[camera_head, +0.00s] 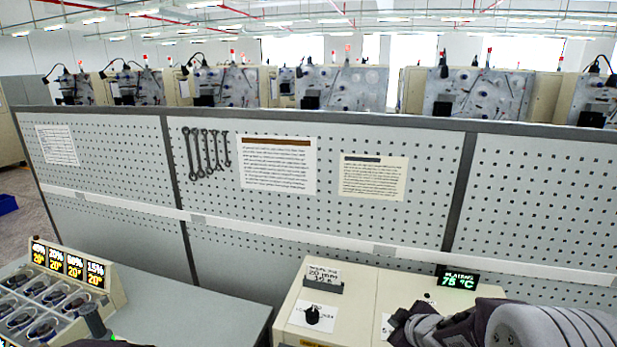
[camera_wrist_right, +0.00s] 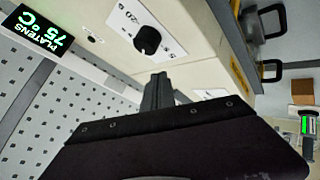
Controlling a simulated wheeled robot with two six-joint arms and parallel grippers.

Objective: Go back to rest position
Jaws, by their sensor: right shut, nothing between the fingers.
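My right gripper (camera_head: 398,318) comes in from the lower right in the head view, above the cream machine top. Its dark fingers (camera_wrist_right: 157,92) are closed together in the right wrist view, with nothing held. They point toward the black knob (camera_wrist_right: 147,40) on its white dial plate. My left gripper cannot be made out in the head view.
The cream machine (camera_head: 345,290) carries a "PLATENS 75 °C" display (camera_head: 458,279) and a small sign (camera_head: 322,279). A tray rack (camera_head: 60,295) with percent labels stands at left on a grey table (camera_head: 195,310). A pegboard partition (camera_head: 330,225) stands behind. A dark rod (camera_head: 93,321) rises at lower left.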

